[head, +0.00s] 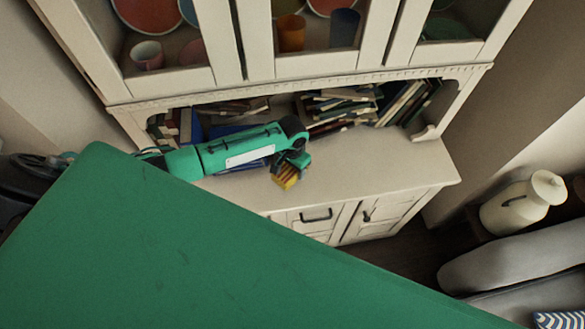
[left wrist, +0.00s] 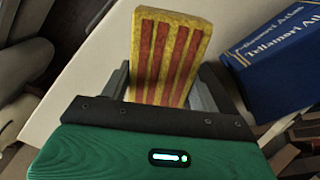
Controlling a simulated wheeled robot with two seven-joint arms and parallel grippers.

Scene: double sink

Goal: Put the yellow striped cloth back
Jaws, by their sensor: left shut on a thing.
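The yellow striped cloth (left wrist: 166,58), yellow with red stripes, stands up between the fingers of my left gripper (left wrist: 165,90) in the left wrist view. It looks like a stiff flat block. In the head view the left gripper (head: 291,168) is over the front part of the cabinet's counter (head: 365,165), shut on the cloth (head: 286,177), which hangs below the fingers. I cannot tell whether the cloth touches the counter. My right gripper is not in view.
Books (head: 345,104) lie and lean on the shelf behind the counter. A blue book (left wrist: 275,55) is right of the cloth in the left wrist view. Glass-fronted shelves with dishes rise above. The counter's right part is clear. A cream milk can (head: 522,205) stands at the right.

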